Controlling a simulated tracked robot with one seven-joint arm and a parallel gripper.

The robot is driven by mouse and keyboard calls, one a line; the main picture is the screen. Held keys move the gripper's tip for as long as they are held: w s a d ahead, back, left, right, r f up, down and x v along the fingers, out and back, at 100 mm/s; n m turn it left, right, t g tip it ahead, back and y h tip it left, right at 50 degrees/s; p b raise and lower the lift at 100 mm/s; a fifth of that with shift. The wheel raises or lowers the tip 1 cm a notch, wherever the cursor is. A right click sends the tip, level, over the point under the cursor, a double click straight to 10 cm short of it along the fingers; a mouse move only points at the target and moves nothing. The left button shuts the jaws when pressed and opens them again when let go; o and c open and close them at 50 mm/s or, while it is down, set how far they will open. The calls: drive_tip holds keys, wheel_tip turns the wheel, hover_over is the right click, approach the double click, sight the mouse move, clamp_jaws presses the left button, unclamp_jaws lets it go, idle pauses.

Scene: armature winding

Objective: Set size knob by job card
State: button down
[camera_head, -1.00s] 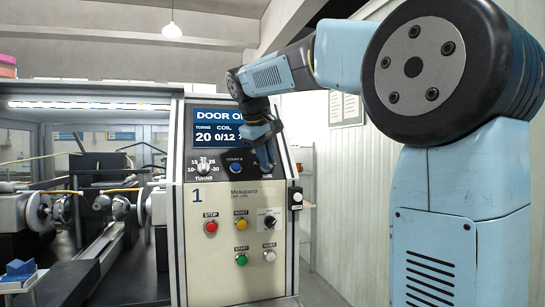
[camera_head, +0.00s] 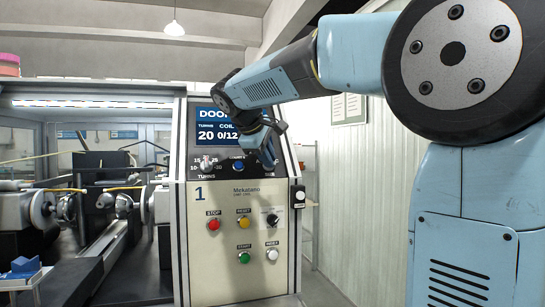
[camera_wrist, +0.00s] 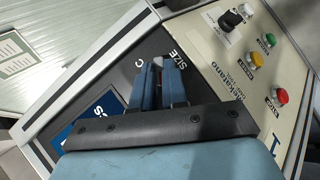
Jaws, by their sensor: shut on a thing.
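My gripper (camera_head: 269,163) is at the upper right of the machine's control panel (camera_head: 235,265). In the wrist view its two blue fingers (camera_wrist: 165,68) are shut on the size knob (camera_wrist: 158,61), beside the printed word SIZE. Only a small pale bit of the knob shows between the fingers, so its pointer and setting are hidden. The turns knob (camera_head: 206,163) is to the left, with a blue button (camera_head: 238,165) between.
Below are the red stop (camera_head: 213,225), yellow reset (camera_head: 243,222), green start (camera_head: 244,257) and white index (camera_head: 272,254) buttons and a black selector (camera_head: 272,219). The winding machine (camera_head: 100,205) stands left. Papers (camera_head: 349,108) hang on the right wall.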

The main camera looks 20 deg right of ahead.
drive_tip(key=shift+w+f, duration=0.15)
drive_tip(key=shift+f, duration=0.25)
drive_tip(key=c, duration=1.5)
unclamp_jaws()
drive_tip(key=shift+o, duration=1.7)
drive_tip(key=shift+a+r, duration=0.15)
drive_tip(key=v, duration=1.4)
drive_tip(key=shift+d+r, duration=0.25)
drive_tip(key=s+d+f+m+y, duration=0.2)
drive_tip(key=s+f, duration=0.5)
drive_tip(key=f, duration=0.4)
drive_tip(key=s+d+f+m+y, duration=0.2)
drive_tip(key=s+d+f+m, duration=0.2)
drive_tip(key=s+f, duration=0.3)
drive_tip(key=s+d+f+m+g+y, duration=0.1)
drive_tip(key=s+f, duration=0.6)
drive_tip(key=f, duration=0.8)
drive_tip(key=shift+d+f+m+y, duration=0.2)
drive_tip(key=shift+d+m+y, duration=0.6)
drive_tip(key=shift+d+m, duration=0.25)
